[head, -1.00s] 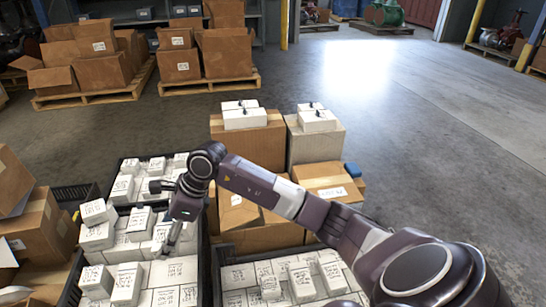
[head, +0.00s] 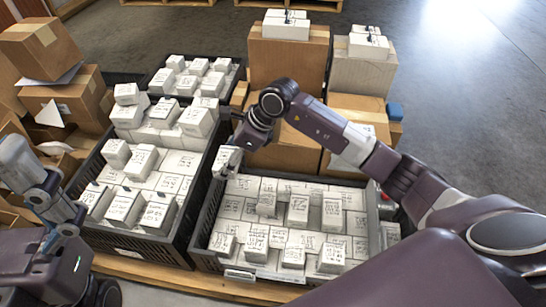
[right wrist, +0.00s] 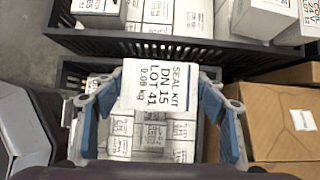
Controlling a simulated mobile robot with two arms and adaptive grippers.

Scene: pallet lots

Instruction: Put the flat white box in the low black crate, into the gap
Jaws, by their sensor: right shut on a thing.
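The low black crate (head: 206,262) stands at the front centre, holding a layer of flat white boxes with several boxes standing higher on top. My right gripper (head: 232,158) is over its back left corner in the head view. In the right wrist view the gripper (right wrist: 160,82) is shut on the flat white box (right wrist: 160,95), labelled SEAL KIT DN 15 LOT 41. The held box is above the crate and hides part of its contents, and I cannot make out the gap. My left gripper (head: 62,238) is at the lower left, its fingers unclear.
Another black crate (head: 172,250) of white boxes stands directly left, with a further one (head: 236,88) behind it. Brown cartons (head: 288,60) topped with white boxes stand behind the low crate. More cartons (head: 70,88) are at the left. Open floor lies at the right.

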